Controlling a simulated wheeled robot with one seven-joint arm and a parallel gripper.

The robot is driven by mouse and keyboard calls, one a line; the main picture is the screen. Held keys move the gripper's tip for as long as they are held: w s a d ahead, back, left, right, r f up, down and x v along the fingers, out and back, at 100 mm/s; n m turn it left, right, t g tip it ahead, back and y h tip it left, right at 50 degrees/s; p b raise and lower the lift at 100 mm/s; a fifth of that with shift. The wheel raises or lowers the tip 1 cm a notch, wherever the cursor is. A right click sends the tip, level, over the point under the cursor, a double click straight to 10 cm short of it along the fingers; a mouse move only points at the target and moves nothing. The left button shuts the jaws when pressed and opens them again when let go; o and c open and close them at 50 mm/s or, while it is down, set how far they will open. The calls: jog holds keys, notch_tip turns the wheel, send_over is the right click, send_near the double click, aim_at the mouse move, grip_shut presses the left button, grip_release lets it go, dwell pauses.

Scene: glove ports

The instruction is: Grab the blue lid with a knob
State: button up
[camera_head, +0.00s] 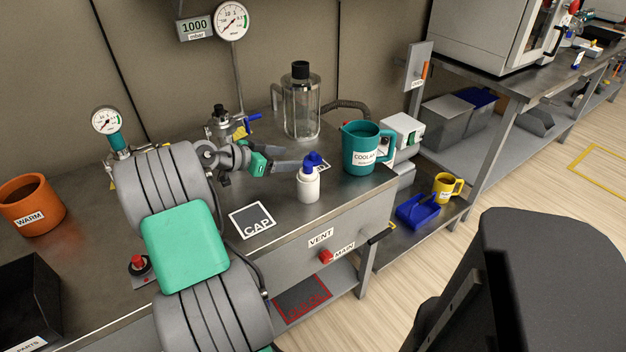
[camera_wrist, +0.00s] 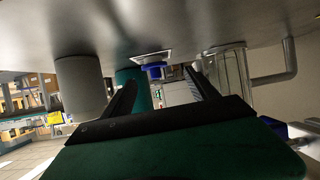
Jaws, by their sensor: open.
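The blue lid (camera_head: 314,158) shows just above and behind a white bottle (camera_head: 309,187) in the head view, on the metal bench. In the wrist view, which looks upside down, the blue lid (camera_wrist: 154,70) sits by a white-edged label plate (camera_wrist: 152,57), between my two fingers. My gripper (camera_head: 301,161) is open, low over the bench, with its fingers pointing right towards the lid. Nothing shows between the fingers at their tips. The lid's knob is too small to tell clearly, and the bottle partly overlaps the lid's lower part.
A teal COOLANT mug (camera_head: 361,150) stands to the right, close behind the lid. A glass jar with black top (camera_head: 301,105) stands at the back. A CAP plate (camera_head: 252,221) lies in front. Valves and a gauge (camera_head: 107,121) are at left.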

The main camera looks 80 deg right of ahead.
aim_at(310, 156)
jog(key=shift+m+g, duration=0.3)
jog(key=shift+g, duration=0.1)
jog(key=x, duration=0.6)
jog(key=r+x, duration=0.1)
jog(key=x, duration=0.2)
jog(key=shift+s, duration=0.45)
jog(key=shift+a, duration=0.1)
jog(key=shift+c, duration=0.5)
jog(key=c, duration=1.2)
